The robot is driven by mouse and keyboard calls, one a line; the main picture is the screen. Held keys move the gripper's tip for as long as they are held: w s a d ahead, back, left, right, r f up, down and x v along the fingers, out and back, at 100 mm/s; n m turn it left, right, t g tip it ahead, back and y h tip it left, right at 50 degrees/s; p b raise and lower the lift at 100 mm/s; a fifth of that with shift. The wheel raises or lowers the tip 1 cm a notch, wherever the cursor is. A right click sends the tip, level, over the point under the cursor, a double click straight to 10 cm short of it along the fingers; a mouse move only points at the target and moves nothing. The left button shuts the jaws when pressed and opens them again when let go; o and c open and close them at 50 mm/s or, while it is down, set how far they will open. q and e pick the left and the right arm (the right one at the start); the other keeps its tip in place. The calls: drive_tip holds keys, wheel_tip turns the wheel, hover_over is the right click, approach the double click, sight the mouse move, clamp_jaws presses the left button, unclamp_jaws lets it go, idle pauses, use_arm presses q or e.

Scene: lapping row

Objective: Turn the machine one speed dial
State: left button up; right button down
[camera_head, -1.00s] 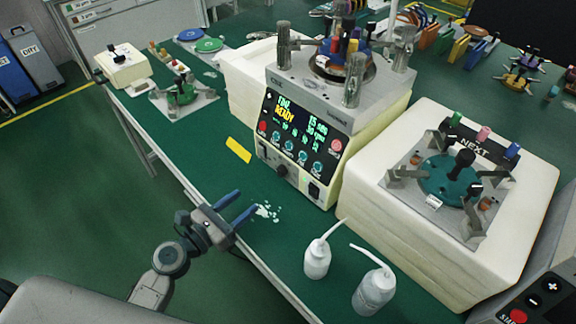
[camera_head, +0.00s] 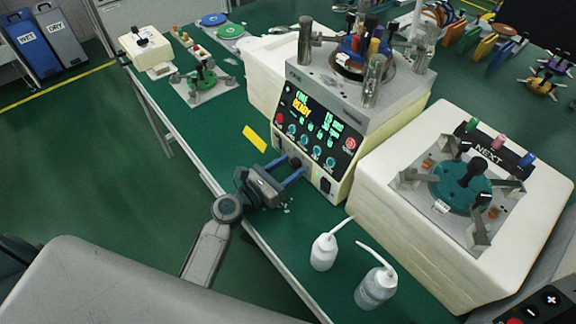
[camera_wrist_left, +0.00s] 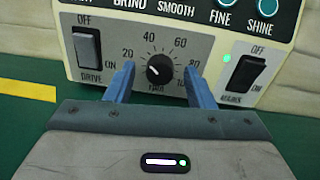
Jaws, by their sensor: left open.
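The machine (camera_head: 318,92) stands on the green bench with a lit front panel. Its speed dial (camera_wrist_left: 160,69) is a black knob with a white pointer mark, on a scale with numbers such as 20, 40, 60 and 80. In the head view the dial (camera_head: 295,163) is small, just beyond the left fingertips. My left gripper (camera_head: 291,170) is open and empty. In the left wrist view its blue fingers (camera_wrist_left: 158,80) stand to either side of the dial, with gaps between. The pointer aims to the upper left. My right gripper is not in view.
A DRIVE switch (camera_wrist_left: 87,49) is left of the dial and a MAINS switch (camera_wrist_left: 244,72) right of it. Two white bottles (camera_head: 324,252) (camera_head: 376,287) stand at the bench's front edge. A second machine marked NEXT (camera_head: 470,190) is to the right.

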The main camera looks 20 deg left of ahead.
use_arm(q)
drive_tip(key=shift+w, duration=0.1)
drive_tip(key=c, duration=1)
drive_tip(key=shift+f+m+b, duration=0.15)
drive_tip(key=shift+m+b, duration=0.4)
drive_tip(key=shift+m, duration=0.05)
drive_tip(key=m+b, duration=0.1)
drive_tip(key=m, duration=0.1)
drive_tip(key=shift+m, duration=0.6)
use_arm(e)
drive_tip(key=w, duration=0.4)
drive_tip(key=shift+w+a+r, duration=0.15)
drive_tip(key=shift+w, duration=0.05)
use_arm(q)
drive_tip(key=o, duration=1)
